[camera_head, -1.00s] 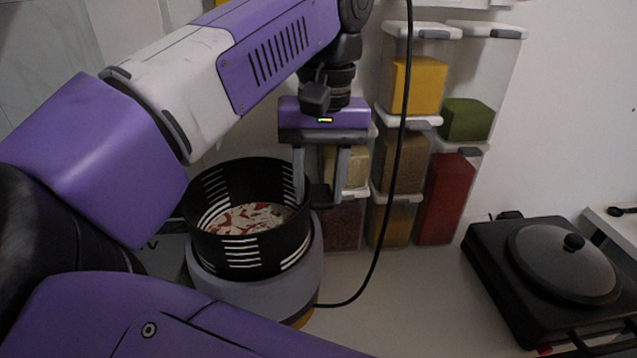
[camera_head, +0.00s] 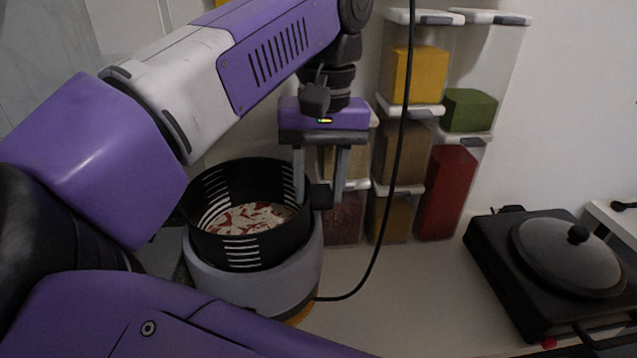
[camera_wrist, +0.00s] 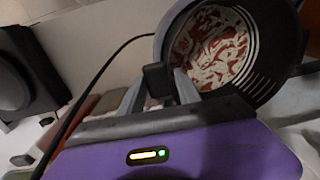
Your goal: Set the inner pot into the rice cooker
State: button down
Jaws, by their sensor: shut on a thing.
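The inner pot (camera_head: 240,247) is black with pale slots and holds red and white contents. In the head view it sits over the mouth of the grey rice cooker (camera_head: 262,289), with its upper part standing above the cooker's rim. It also shows in the wrist view (camera_wrist: 262,88). My gripper (camera_head: 320,197) points down at the pot's right side and is shut on the pot's black handle block (camera_wrist: 157,78). The pot's underside and the cooker's inside are hidden.
Stacked clear dispensers (camera_head: 404,145) with coloured contents stand behind and right of the cooker. A black cable (camera_head: 384,225) hangs in front of them. A black hot plate with a lidded pan (camera_head: 566,257) is at the right. Bare counter (camera_head: 415,300) lies between.

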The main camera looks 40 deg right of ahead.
jog(key=shift+f+b, duration=1.5)
jog(key=shift+f, duration=0.3)
jog(key=c, duration=0.8)
grip_release()
jog(key=shift+o, duration=0.2)
jog(key=shift+f, duration=0.1)
